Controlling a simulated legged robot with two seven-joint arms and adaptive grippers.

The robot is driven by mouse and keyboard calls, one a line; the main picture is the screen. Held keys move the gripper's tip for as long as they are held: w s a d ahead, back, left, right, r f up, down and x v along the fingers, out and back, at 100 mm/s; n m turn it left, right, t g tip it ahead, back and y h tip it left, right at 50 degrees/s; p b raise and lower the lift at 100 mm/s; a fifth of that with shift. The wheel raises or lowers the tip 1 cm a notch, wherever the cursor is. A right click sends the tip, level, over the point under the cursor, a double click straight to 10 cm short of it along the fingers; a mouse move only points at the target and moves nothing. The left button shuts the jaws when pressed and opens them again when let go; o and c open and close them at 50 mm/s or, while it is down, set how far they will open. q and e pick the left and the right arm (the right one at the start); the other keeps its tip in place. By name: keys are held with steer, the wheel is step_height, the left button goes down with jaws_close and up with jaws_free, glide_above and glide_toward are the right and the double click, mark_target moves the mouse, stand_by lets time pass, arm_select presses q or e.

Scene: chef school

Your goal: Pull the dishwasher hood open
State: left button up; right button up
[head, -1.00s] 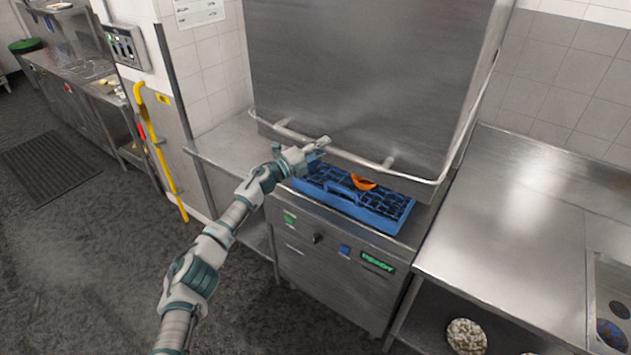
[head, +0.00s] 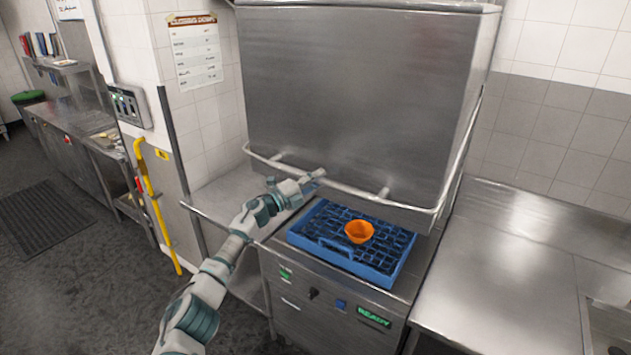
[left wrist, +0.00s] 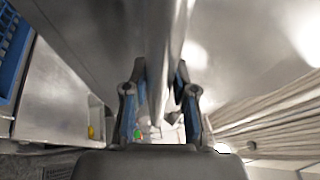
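The dishwasher hood (head: 350,90) is a large steel box, raised above the wash bed with a gap beneath it. A steel bar handle (head: 350,189) runs along its lower front and side. My left gripper (head: 314,178) is at the left part of this bar. In the left wrist view the bar (left wrist: 168,50) passes between its two fingers (left wrist: 160,95), which are closed in around it. Under the hood lies a blue rack (head: 308,236) with an orange bowl (head: 359,231) on it. My right gripper is not in view.
The dishwasher front (head: 320,300) has a dial and a lit READY display (head: 374,316). A steel counter (head: 500,260) lies to the right. A yellow pipe (head: 153,205) and a control box (head: 130,106) are on the left. Dark floor is free at lower left.

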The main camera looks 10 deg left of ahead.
arm_select(q)
steer(key=shift+o, duration=1.3)
steer(key=shift+d, duration=0.2)
steer(key=shift+s, duration=0.1)
steer(key=shift+s+a+f, duration=0.1)
steer(key=shift+s+a, duration=0.05)
steer(key=shift+a, duration=0.15)
steer(key=v, duration=1.1)
steer(key=shift+s, duration=0.1)
